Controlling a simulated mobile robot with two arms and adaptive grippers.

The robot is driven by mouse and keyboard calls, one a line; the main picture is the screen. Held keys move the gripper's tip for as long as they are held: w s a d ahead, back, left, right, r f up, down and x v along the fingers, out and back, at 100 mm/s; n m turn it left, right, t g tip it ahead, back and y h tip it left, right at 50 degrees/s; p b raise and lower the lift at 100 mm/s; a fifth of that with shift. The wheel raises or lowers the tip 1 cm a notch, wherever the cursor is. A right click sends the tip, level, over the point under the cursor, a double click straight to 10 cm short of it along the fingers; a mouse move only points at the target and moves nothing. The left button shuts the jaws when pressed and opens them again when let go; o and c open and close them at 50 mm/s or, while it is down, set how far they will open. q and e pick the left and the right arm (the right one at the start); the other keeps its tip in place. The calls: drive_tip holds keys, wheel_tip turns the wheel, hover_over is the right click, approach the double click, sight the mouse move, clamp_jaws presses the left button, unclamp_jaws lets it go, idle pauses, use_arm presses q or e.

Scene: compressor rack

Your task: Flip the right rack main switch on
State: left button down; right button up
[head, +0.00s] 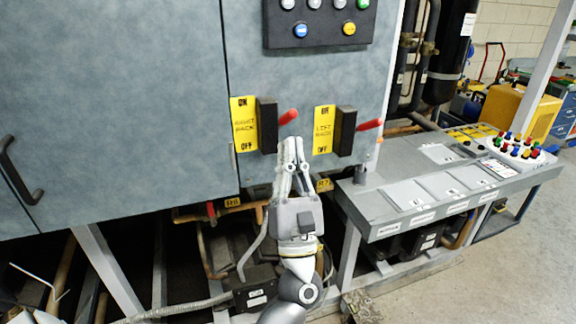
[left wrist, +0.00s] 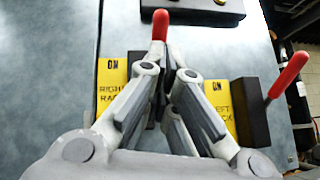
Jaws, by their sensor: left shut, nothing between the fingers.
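The right rack main switch is a black box (head: 267,125) with a red lever (head: 288,117), beside a yellow "RIGHT RACK" label (head: 243,124) marked ON above and OFF below. The lever sticks outward and slightly up. My left gripper (head: 291,145) is shut and empty, its fingertips just below the lever. In the left wrist view the red lever (left wrist: 160,25) shows just beyond the fingertips (left wrist: 167,68), which hide most of its box. I cannot tell whether they touch. My right gripper is not in view.
The left rack switch, with its red lever (head: 369,125) and black box (head: 345,131), stands close to the right. A button panel (head: 318,30) is above. A grey control bench (head: 400,180) juts out at right; pipes and machinery lie below the cabinet.

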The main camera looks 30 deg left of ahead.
sight(285, 119)
use_arm(q)
drive_tip(key=shift+s+d+r, duration=0.15)
drive_tip(key=shift+s+r, duration=0.05)
drive_tip(key=shift+r, duration=0.45)
drive_tip(key=shift+w+r, duration=0.1)
drive_tip(key=shift+r, duration=0.45)
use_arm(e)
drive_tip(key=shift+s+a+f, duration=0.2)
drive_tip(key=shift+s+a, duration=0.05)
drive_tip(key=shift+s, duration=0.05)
use_arm(q)
drive_tip(key=shift+r, duration=0.15)
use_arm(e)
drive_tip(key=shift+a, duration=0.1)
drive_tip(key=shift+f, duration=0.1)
